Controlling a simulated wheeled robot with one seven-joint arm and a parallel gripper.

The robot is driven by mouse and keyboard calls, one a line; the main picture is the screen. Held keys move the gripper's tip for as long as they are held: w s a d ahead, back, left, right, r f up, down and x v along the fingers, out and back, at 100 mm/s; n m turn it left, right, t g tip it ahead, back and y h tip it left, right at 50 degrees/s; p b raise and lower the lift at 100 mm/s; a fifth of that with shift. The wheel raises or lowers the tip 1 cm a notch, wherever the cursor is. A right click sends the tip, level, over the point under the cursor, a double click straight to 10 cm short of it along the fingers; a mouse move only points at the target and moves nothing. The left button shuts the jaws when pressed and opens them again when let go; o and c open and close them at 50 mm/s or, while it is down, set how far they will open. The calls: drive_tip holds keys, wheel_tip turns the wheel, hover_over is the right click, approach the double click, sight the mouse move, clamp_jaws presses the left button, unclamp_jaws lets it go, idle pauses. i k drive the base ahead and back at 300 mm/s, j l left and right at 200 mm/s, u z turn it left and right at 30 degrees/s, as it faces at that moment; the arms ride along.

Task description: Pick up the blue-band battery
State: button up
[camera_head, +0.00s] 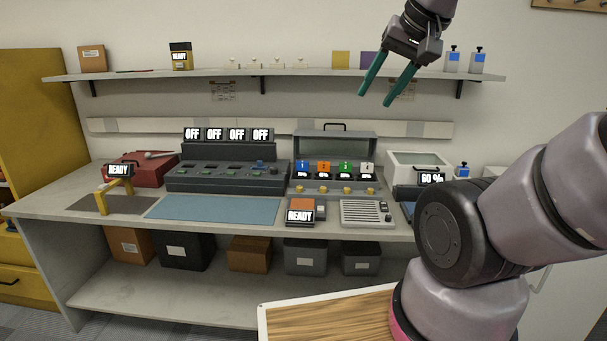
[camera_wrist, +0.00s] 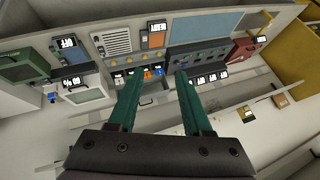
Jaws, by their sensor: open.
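A blue piece marked 1 (camera_head: 302,166) stands leftmost in a row of orange, green and white pieces in the grey charger (camera_head: 334,190) on the bench. I cannot tell whether the blue is the battery's band or a slot label. Dark displays sit below the row, too small to read surely. The blue piece also shows in the wrist view (camera_wrist: 159,72), between my fingers in the picture, but well beyond them. My gripper (camera_head: 375,98) is open and empty, high above the bench in front of the wall shelf; its green fingers also show in the wrist view (camera_wrist: 157,76).
The charger's raised grey lid (camera_head: 335,147) stands behind the row. A console with OFF screens (camera_head: 228,175) is to its left. An orange READY unit (camera_head: 300,211) and a ribbed panel (camera_head: 366,212) lie in front. The shelf (camera_head: 270,76) holds small items. The blue mat (camera_head: 213,208) is clear.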

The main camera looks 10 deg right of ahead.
sight(302, 167)
drive_tip(key=i+j+z, duration=0.1)
drive_tip(key=i+j, duration=0.25)
drive_tip(key=j, duration=0.3)
drive_tip(key=i+j+z, duration=0.15)
drive_tip(key=j, duration=0.2)
drive_tip(key=i+j, duration=0.2)
drive_tip(key=j, duration=0.15)
drive_tip(key=i+j+z, duration=0.15)
drive_tip(key=j, duration=0.2)
drive_tip(key=i+j+z, duration=0.1)
drive_tip(key=j, duration=0.3)
drive_tip(key=i+j, duration=0.2)
drive_tip(key=j, duration=0.15)
drive_tip(key=z, duration=0.05)
